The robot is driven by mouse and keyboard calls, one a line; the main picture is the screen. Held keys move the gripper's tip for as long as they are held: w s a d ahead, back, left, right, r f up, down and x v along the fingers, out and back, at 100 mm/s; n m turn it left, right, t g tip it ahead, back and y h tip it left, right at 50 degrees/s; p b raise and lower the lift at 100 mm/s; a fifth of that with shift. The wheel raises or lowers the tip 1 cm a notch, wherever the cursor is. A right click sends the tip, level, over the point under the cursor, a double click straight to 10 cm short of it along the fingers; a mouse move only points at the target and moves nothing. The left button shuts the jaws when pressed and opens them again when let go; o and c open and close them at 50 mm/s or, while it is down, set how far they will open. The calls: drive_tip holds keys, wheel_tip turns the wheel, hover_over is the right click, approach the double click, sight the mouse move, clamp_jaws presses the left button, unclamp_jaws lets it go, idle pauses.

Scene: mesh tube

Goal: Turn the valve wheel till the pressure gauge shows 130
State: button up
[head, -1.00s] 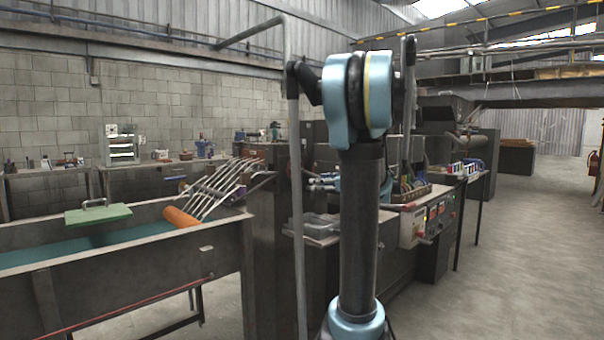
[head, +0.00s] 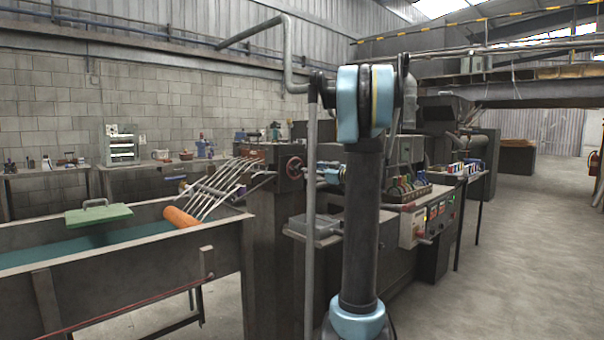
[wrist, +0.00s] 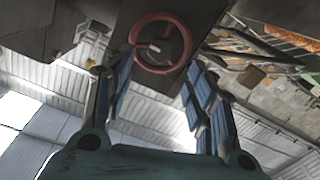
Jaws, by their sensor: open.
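The red valve wheel (head: 294,167) is on the side of the dark machine, left of my arm in the head view. In the wrist view the wheel (wrist: 160,42) is a red ring with a pale spoke or knob inside, just beyond my fingertips. My gripper (wrist: 158,78) is open, its two blue-padded fingers spread either side of the wheel's lower part in the picture, with nothing between them. In the head view my gripper (head: 309,166) shows small, right of the wheel and partly behind my arm. I cannot make out the pressure gauge or its reading in either view.
A trough (head: 120,245) with a green lid (head: 98,213) and an orange roller (head: 181,217) stands at left. A control box (head: 412,228) and a row of coloured levers (head: 405,188) are right of my arm. Open floor (head: 520,250) lies at right.

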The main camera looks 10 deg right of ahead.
sight(300, 168)
drive_tip(key=x, duration=0.7)
drive_tip(key=shift+w+a, duration=0.15)
drive_tip(key=shift+a, duration=0.05)
drive_tip(key=c, duration=1.1)
